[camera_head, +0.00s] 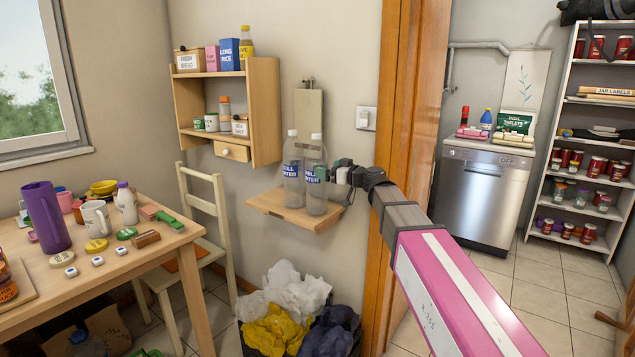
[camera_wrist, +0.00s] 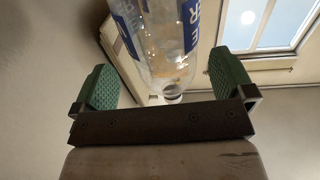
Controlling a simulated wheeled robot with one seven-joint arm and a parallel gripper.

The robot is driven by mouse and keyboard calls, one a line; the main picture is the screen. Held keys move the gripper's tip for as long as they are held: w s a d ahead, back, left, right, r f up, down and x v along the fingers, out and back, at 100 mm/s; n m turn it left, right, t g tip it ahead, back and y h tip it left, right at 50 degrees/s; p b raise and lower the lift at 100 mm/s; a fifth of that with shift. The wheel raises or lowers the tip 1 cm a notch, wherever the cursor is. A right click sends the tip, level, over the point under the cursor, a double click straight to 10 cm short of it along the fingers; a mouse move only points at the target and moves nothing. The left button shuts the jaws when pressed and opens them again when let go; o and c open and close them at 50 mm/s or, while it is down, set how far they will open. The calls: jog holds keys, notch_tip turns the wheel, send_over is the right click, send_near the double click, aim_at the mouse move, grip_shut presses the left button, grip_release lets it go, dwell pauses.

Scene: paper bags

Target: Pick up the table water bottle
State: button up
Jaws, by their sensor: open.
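Two clear water bottles with blue-and-white labels and white caps stand upright on a small wooden wall shelf (camera_head: 270,206) in the head view. The left bottle (camera_head: 292,170) is slightly behind the right bottle (camera_head: 316,185). My gripper (camera_head: 335,171) is at the right bottle's right side, at about label height. In the wrist view, a clear bottle (camera_wrist: 164,45) with a blue-and-white label shows between the spread green finger pads of my gripper (camera_wrist: 165,84). Gaps show on both sides of it. Its far end is cut off by the frame.
A wooden wall cabinet (camera_head: 225,110) hangs above left of the shelf. A door frame (camera_head: 405,110) stands close on the right. A chair (camera_head: 203,220) and a cluttered table (camera_head: 110,268) are at left. A bin of crumpled bags (camera_head: 295,300) sits below.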

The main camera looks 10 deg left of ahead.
jog(key=x, duration=0.5)
jog(key=shift+s+f, duration=0.1)
jog(key=c, duration=1.7)
